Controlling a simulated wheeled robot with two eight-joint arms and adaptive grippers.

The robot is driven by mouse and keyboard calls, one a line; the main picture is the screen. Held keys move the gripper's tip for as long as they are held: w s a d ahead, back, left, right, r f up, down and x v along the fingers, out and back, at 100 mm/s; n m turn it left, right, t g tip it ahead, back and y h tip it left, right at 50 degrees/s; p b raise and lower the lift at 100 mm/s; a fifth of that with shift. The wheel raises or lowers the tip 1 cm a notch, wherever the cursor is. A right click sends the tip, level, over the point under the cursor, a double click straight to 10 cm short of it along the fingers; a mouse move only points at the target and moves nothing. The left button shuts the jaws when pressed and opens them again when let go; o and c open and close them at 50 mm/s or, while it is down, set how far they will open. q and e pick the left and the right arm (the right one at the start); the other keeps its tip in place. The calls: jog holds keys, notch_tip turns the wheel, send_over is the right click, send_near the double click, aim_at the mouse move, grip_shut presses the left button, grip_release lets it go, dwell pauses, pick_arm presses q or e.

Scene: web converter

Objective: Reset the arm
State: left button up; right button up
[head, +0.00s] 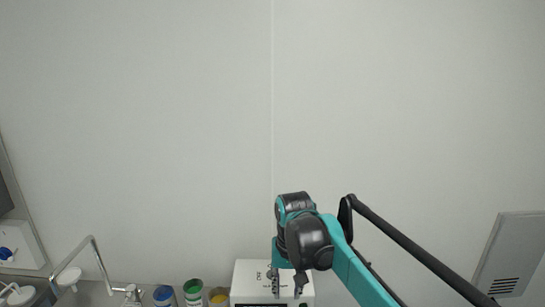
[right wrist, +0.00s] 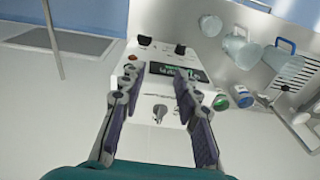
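My right arm reaches in from the lower right of the head view, and my right gripper (head: 287,284) hangs at its end in front of a white box-shaped device (head: 247,272). In the right wrist view my right gripper (right wrist: 155,70) has its two fingers apart with nothing between them. Beyond them is the white device (right wrist: 152,100), with a dark display, knobs and a switch on its front. I cannot tell from the head view how far the fingertips are from the device. My left gripper is not in view.
Green-marked (head: 193,288), blue-marked (head: 163,294) and yellow-marked (head: 219,296) containers stand left of the device. A metal faucet (head: 97,256) is further left. A plain wall (head: 150,130) fills the background. In the right wrist view, clear vessels (right wrist: 240,48) stand at the upper right.

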pick_arm(q)
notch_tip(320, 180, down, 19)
jog(key=b, duration=1.8)
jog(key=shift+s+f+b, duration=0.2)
jog(key=shift+b, duration=0.15)
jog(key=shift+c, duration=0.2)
pick_arm(e)
jog(key=s+d+f+t, duration=0.2)
jog(key=s+d+f, duration=0.2)
jog(key=f, duration=0.5)
jog(key=s+d+f+t, duration=0.2)
jog(key=s+d+f, duration=0.3)
jog(key=f, duration=0.5)
jog(key=s+d+f+t, duration=0.2)
jog(key=s+d+f, duration=0.3)
jog(key=s+f, duration=0.3)
notch_tip(320, 180, down, 2)
jog(key=shift+s+f, duration=0.1)
jog(key=shift+s, duration=0.25)
